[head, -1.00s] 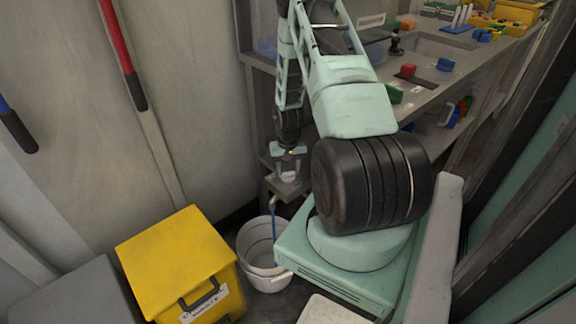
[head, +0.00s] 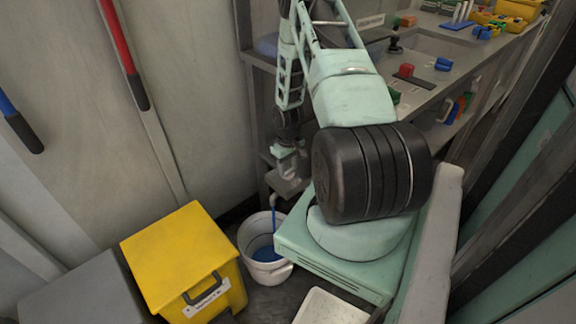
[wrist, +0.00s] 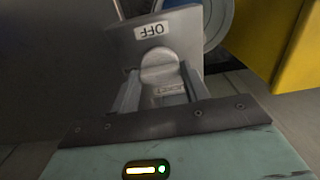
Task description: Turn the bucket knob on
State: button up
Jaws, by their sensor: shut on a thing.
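In the wrist view a grey rounded knob (wrist: 160,68) sits on a grey plate with an upside-down OFF label (wrist: 152,31). My gripper (wrist: 158,90) is shut on the knob, a finger on each side. A second label under the knob is partly covered by the gripper. In the head view my gripper (head: 287,160) is at the small grey bracket (head: 290,186) on the wall unit, and the knob is hidden there. Below it stands a white bucket (head: 246,240) with blue liquid (head: 265,254) in it. A thin blue stream (head: 274,222) runs down from a spout into the bucket.
A yellow lidded box (head: 180,255) stands left of the bucket, with a grey box (head: 75,295) beside it. A workbench (head: 425,75) with small coloured things is at upper right. Red-handled and blue-handled poles lean on the left wall.

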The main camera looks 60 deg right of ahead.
aim_at(288, 168)
dwell(0.3)
jog(key=o, duration=1)
jog(key=shift+r, duration=0.1)
notch_tip(288, 168, up, 12)
jog(key=shift+f+p, duration=0.1)
jog(key=shift+p, duration=0.5)
